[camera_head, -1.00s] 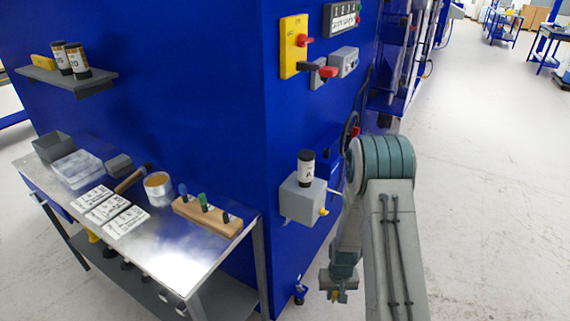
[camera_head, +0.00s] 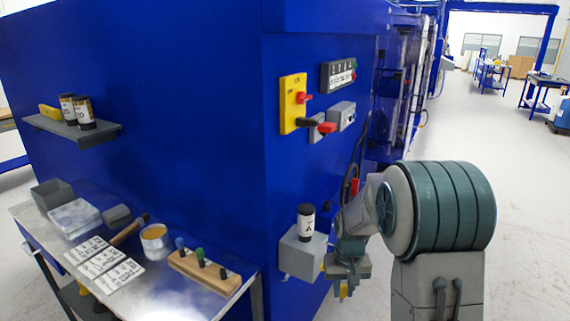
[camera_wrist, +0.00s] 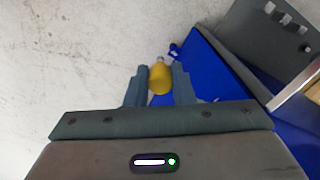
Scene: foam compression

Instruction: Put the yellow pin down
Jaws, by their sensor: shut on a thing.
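My gripper (camera_wrist: 160,74) is shut on the yellow pin (camera_wrist: 161,80), which shows as a rounded yellow head between the two fingers in the wrist view. Pale floor and a blue surface lie beyond it. In the head view my gripper (camera_head: 343,287) hangs low at the right of the blue cabinet's corner, beside the grey box. A bit of yellow shows at its fingers. The pin's lower end cannot be made out.
A grey box (camera_head: 300,256) with a black-capped vial (camera_head: 306,222) juts from the cabinet (camera_head: 190,150). A metal bench (camera_head: 185,300) at left bears a wooden block (camera_head: 205,273) with several handles, cards, a tin (camera_head: 155,242) and bins. Open floor lies at right.

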